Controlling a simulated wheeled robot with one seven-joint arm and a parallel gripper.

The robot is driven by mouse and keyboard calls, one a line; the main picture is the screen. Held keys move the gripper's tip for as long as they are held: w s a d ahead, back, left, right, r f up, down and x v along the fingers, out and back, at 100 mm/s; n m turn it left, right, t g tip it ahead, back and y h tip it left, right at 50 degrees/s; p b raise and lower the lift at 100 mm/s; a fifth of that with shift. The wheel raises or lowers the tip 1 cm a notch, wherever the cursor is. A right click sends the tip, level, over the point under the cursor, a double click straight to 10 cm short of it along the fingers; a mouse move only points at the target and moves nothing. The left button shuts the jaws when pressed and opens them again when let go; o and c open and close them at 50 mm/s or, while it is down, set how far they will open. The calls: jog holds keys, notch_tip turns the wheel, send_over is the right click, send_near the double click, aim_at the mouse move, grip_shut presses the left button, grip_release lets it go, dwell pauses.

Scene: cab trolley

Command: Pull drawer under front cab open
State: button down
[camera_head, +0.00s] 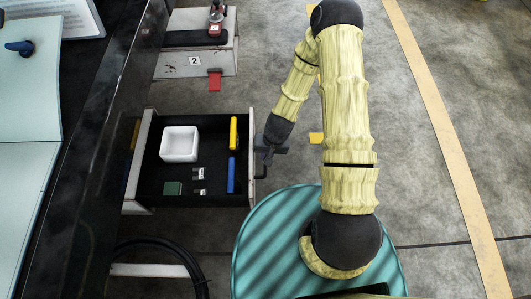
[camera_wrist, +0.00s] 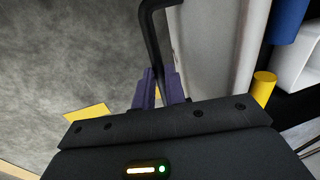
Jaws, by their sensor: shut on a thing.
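The drawer (camera_head: 216,137) stands pulled out from the dark cab side at the left, its black-lined inside in view. Its pale front panel (camera_wrist: 212,45) fills the upper middle of the wrist view. The black bar handle (camera_wrist: 152,35) stands out from that panel and runs down to my gripper. My gripper (camera_wrist: 159,88) is shut on the handle, with a finger on either side of it. In the head view my gripper (camera_head: 265,149) is at the drawer's right-hand front, where the handle is partly hidden.
The drawer holds a white square bin (camera_head: 180,144), a yellow cylinder (camera_head: 233,133), a blue bar (camera_head: 231,175) and small parts. A grey box marked 2 (camera_head: 195,61) with a red tab stands above it in the picture. A black cable (camera_head: 185,251) curves below. Grey floor lies open to the right.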

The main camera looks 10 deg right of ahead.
jog(key=shift+w, duration=0.15)
jog(key=c, duration=1.5)
grip_release()
jog(key=shift+o, duration=0.2)
jog(key=shift+r, duration=0.1)
jog(key=d+r+p, duration=0.3)
jog(key=r+p, duration=0.5)
jog(key=r, duration=0.8)
jog(key=shift+s+d+r, duration=0.2)
jog(key=shift+s+r, duration=0.05)
jog(key=shift+r, duration=0.15)
